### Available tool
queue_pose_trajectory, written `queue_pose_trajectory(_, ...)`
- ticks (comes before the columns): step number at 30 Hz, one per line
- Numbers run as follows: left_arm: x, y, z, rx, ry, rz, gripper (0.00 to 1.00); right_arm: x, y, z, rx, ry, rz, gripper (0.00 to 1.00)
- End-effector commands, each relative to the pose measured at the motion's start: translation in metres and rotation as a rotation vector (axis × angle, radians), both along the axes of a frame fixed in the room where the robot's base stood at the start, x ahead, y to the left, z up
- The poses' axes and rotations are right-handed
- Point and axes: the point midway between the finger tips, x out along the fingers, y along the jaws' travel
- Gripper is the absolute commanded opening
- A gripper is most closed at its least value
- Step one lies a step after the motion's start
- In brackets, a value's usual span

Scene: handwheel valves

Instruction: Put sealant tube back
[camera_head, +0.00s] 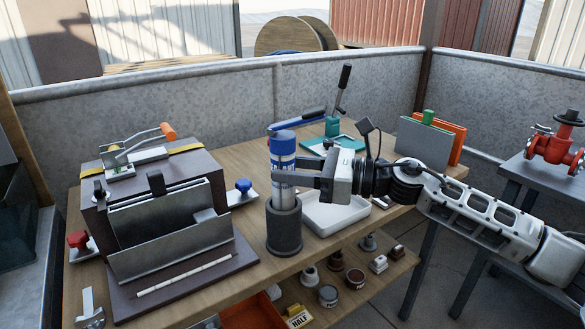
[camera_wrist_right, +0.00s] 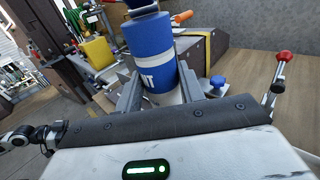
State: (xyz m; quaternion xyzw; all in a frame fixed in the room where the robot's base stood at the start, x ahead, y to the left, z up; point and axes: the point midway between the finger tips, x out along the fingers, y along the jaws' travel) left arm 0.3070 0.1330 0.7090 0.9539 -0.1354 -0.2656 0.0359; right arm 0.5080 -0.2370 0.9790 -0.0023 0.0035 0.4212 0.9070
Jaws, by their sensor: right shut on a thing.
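The sealant tube (camera_head: 283,155) is upright, with a blue cap and a blue and white label above a silvery lower body. My right gripper (camera_head: 290,177) comes in from the right and is shut on the tube around its middle. In the right wrist view the tube (camera_wrist_right: 150,55) stands between the two fingers. A dark grey cylindrical holder (camera_head: 284,230) stands directly below at the bench's front edge. The tube's lower end meets the holder's mouth; how deep it sits inside is hidden. My left gripper does not show.
Left of the holder is a brown box-like fixture with a metal plate (camera_head: 170,215). A white tray (camera_head: 335,212) lies right behind the holder. A teal lever press (camera_head: 333,128) stands farther back. Small parts sit on a lower shelf (camera_head: 345,255).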

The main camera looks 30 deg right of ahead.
Motion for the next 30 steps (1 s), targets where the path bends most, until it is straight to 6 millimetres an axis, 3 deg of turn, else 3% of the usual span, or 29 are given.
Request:
queue_pose_trajectory(9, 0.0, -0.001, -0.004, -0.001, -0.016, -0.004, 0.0, 0.0, 0.0, -0.013, 0.002, -0.003, -0.001, 0.15)
queue_pose_trajectory(10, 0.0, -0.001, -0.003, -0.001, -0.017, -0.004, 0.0, 0.0, 0.0, -0.012, 0.002, -0.003, -0.001, 0.44)
queue_pose_trajectory(12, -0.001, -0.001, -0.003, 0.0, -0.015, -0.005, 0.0, 0.0, 0.0, -0.011, 0.002, -0.003, -0.001, 0.64)
queue_pose_trajectory(18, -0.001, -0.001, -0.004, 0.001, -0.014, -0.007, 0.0, 0.0, 0.0, -0.012, 0.001, -0.001, 0.0, 0.64)
queue_pose_trajectory(22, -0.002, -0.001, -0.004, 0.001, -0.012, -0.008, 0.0, 0.0, 0.0, -0.014, -0.001, 0.002, 0.0, 0.98)
queue_pose_trajectory(23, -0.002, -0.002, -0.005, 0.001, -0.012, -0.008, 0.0, 0.0, 0.0, -0.014, -0.001, 0.002, 0.0, 1.0)
queue_pose_trajectory(30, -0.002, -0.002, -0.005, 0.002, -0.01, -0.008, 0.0, 0.0, 0.0, -0.013, -0.001, 0.001, 0.0, 1.0)
